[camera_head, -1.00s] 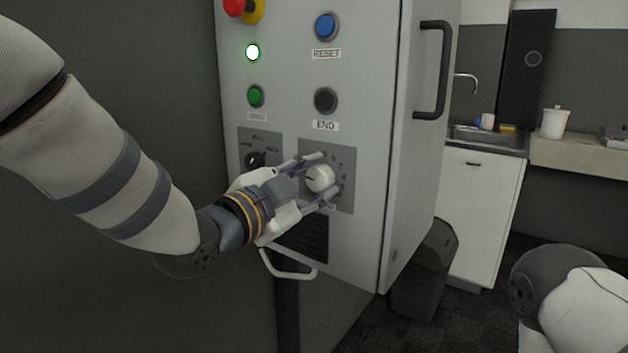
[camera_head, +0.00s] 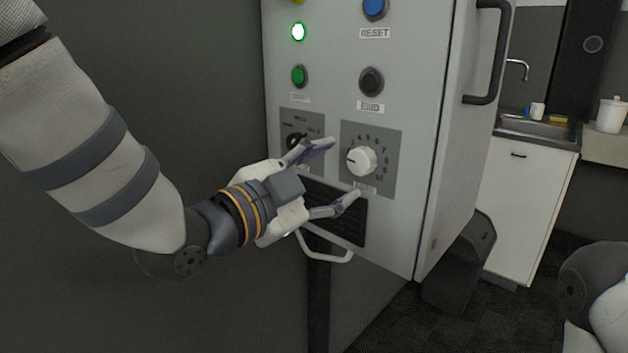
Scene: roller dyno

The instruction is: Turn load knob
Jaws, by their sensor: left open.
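The load knob (camera_head: 361,160) is a white round dial on a grey plate with a numbered scale, on the front of the grey control cabinet. Its dark pointer line faces left. A label below it is partly readable. My left gripper (camera_head: 343,172) is open, with its fingers spread to the left of the knob, apart from it. One finger is above and one below the knob's level. The gripper partly covers a second, black selector knob (camera_head: 296,141) on the plate to the left. My right arm shows only in part at the lower right edge; its gripper is out of view.
Above the knob are a black END button (camera_head: 371,81), a blue RESET button (camera_head: 375,8), a green button (camera_head: 299,76) and a lit white lamp (camera_head: 298,32). A white handle (camera_head: 325,250) sticks out below. A black door handle (camera_head: 487,55) and a dark bin (camera_head: 462,262) are right.

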